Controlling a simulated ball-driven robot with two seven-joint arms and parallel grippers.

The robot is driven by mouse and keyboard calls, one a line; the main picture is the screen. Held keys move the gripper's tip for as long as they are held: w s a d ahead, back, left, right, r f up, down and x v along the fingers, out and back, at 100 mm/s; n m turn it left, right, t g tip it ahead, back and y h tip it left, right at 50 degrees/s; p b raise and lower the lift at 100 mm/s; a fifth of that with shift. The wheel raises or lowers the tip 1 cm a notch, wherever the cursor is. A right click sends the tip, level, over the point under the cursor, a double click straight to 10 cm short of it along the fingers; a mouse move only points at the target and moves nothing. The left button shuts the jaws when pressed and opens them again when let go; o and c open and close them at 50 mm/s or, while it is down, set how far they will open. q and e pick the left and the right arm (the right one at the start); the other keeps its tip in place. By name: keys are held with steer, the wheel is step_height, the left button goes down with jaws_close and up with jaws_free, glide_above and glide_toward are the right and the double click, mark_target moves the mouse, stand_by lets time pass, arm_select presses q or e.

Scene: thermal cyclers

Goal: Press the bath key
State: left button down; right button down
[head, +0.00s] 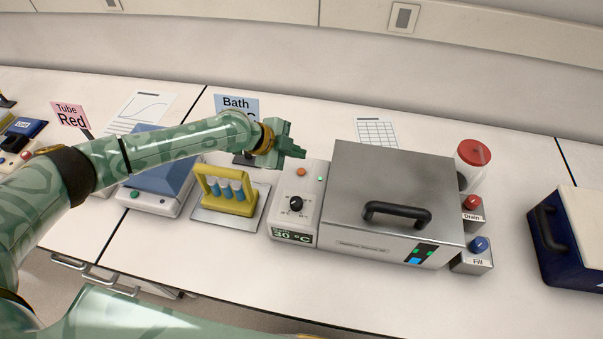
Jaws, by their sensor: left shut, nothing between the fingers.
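The water bath (385,190) is a steel box with a black-handled lid, right of centre. Its white control panel (283,215) is on its left side. The panel has an orange round key (301,172), a small green light (320,179), a black knob (296,203) and a display (293,236) reading 30 °C. My left gripper (300,153) is shut and empty. In the picture it lies just above the orange key, near the panel's back edge; its height above the panel is hard to judge. My right gripper is out of view.
A blue "Bath" sign (236,104) is partly hidden behind my left arm. A yellow tube rack (230,204) stands left of the panel. Drain (472,212) and Fill (477,256) button boxes and a red-lidded jar (474,157) stand right of the bath. The front bench strip is clear.

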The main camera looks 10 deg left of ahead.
arm_select(q)
steer(key=shift+f+b, duration=1.2)
steer(key=shift+f, duration=0.8)
stand_by(0.3)
steer(key=shift+f+b, duration=0.45)
steer(key=shift+f+b, duration=0.3)
steer(key=shift+f, duration=0.05)
stand_by(0.5)
stand_by(0.3)
steer(key=shift+r+p, duration=0.45)
steer(key=shift+r, duration=0.4)
steer(key=shift+r, duration=0.1)
step_height(320, 180, up, 5)
steer(key=p, duration=0.3)
